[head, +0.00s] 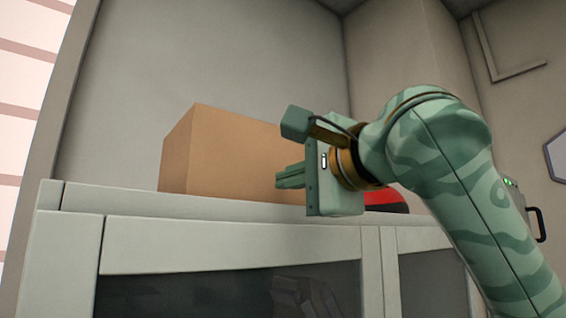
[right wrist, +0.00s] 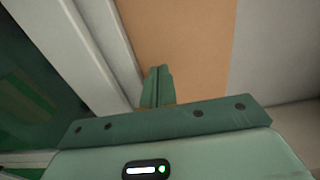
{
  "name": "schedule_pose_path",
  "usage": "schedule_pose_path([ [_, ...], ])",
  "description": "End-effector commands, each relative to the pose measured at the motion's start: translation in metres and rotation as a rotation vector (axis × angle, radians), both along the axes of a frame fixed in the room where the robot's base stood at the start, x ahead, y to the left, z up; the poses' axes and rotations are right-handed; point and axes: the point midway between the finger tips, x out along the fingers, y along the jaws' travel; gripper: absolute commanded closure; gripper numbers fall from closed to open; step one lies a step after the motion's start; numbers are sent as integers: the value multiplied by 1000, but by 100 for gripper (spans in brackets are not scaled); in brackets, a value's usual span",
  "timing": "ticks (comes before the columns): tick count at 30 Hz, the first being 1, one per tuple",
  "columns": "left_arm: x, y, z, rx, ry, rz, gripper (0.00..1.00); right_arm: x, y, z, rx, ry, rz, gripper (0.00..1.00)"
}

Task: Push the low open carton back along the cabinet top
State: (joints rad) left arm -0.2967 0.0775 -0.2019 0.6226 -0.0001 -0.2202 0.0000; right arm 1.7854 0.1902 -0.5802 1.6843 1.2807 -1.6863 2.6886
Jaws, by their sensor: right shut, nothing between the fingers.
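The carton (head: 222,155) is a plain brown box standing on the pale cabinet top (head: 130,202), towards its back wall. Its right part is hidden behind my right gripper in the head view. My right gripper (head: 279,181) is shut and empty, with its fingers pointing left in front of the carton's right part. In the right wrist view the shut fingers (right wrist: 158,86) lie over the carton's brown face (right wrist: 185,50). I cannot tell whether the fingertips touch it. The carton's inside is not visible. My left gripper is not in view.
A red and black object (head: 385,202) sits on the cabinet top to the right, partly hidden behind my right gripper. The cabinet front has dark glass panels (head: 230,292) in pale frames. A grey wall stands behind, and the cabinet top left of the carton is clear.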

Motion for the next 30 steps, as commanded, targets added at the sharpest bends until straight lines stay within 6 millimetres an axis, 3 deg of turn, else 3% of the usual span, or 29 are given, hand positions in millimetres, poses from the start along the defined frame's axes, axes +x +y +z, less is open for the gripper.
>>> schedule_pose_path([
  [6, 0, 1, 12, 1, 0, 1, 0, 15, 10, 1, -1, 1, 0, 100],
  [17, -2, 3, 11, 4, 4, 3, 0, 17, 11, -1, 1, 1, 0, 100],
  [25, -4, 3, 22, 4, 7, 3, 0, 44, 30, 1, 0, 5, 1, 100],
  [30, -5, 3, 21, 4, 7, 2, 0, 47, 32, -1, -1, 2, 0, 100],
])
